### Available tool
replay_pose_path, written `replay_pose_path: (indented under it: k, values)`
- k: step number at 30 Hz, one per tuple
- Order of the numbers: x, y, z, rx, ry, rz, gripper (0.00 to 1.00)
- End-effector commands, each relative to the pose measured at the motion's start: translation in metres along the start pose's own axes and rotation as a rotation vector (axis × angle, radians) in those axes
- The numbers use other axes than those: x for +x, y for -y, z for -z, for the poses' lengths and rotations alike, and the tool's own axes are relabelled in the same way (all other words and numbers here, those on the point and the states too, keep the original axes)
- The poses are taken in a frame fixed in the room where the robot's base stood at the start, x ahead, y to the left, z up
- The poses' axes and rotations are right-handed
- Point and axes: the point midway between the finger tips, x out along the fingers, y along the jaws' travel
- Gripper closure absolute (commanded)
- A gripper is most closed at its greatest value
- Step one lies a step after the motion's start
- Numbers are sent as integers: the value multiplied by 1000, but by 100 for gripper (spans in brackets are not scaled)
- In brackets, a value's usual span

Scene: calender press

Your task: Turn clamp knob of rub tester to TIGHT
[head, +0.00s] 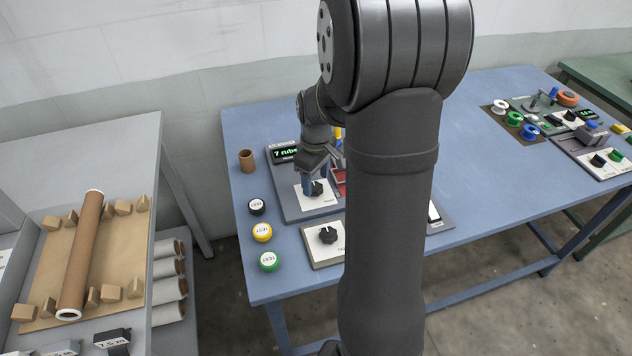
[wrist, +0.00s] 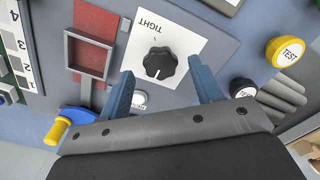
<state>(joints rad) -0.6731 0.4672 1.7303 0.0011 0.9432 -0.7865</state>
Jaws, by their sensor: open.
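The rub tester (head: 290,200) is a grey unit on the blue table with a display reading "7 rubs". Its black clamp knob (wrist: 160,63) sits on a white plate (wrist: 185,40) with TIGHT printed near one edge. In the wrist view the knob's white mark points down the picture, away from the TIGHT label. In the head view the knob (head: 317,188) shows just below the fingers. My gripper (wrist: 160,72) is open, its blue fingers on either side of the knob with gaps visible; whether they reach down around it I cannot tell.
A red pad in a grey frame (wrist: 90,55) and a yellow-handled blue lever (wrist: 62,125) lie close by. TEST pucks, black, yellow (head: 262,232) and green, stand left. Another black knob (head: 328,235) is on a nearer panel. A brown cup (head: 246,161) stands behind left.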

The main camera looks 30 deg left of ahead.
Motion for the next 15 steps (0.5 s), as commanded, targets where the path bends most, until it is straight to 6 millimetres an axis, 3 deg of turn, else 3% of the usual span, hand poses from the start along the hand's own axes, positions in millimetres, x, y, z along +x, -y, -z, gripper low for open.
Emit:
replay_pose_path:
  k: [6, 14, 15]
  values:
    - [16, 0, 0, 0, 0, 0, 41]
    - [18, 0, 0, 0, 0, 0, 41]
    - [18, 0, 0, 0, 0, 0, 45]
